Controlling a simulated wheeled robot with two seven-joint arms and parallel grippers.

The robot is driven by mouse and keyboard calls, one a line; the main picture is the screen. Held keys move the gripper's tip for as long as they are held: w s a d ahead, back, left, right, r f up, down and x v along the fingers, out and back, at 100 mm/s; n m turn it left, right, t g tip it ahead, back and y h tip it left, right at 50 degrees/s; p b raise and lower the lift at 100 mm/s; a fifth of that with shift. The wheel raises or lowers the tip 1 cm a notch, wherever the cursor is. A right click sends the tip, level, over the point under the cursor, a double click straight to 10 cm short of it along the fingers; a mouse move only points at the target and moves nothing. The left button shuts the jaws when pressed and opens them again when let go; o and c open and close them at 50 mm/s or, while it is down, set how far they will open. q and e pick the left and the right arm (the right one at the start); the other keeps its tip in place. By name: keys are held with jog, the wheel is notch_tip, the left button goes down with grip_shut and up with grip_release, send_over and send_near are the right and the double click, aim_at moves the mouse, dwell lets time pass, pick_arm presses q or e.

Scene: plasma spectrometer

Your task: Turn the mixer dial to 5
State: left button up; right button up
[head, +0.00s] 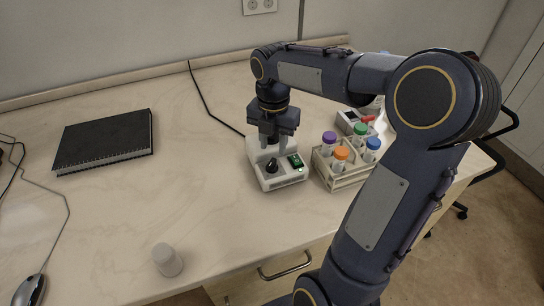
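The mixer (286,180) is a small white device near the middle of the table. A black dial (272,166) sits on its front left, beside a green switch (295,160). The dial's setting is too small to read. My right gripper (273,148) points down over the mixer, its two light fingers apart, just behind and above the dial. Nothing shows held between the fingers, and I cannot tell whether they touch the mixer. The gripper hides part of the mixer's back. My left gripper is not in view.
A rack (345,181) with purple, orange, green and blue capped tubes stands close to the mixer's right. A black notebook (104,141) lies at left, a white-capped container (167,260) at the front, a mouse (30,290) at lower left. The table left of the mixer is clear.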

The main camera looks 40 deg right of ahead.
aim_at(273, 160)
notch_tip(273, 160, down, 5)
dwell(0.3)
jog(key=shift+c, duration=0.2)
grip_shut()
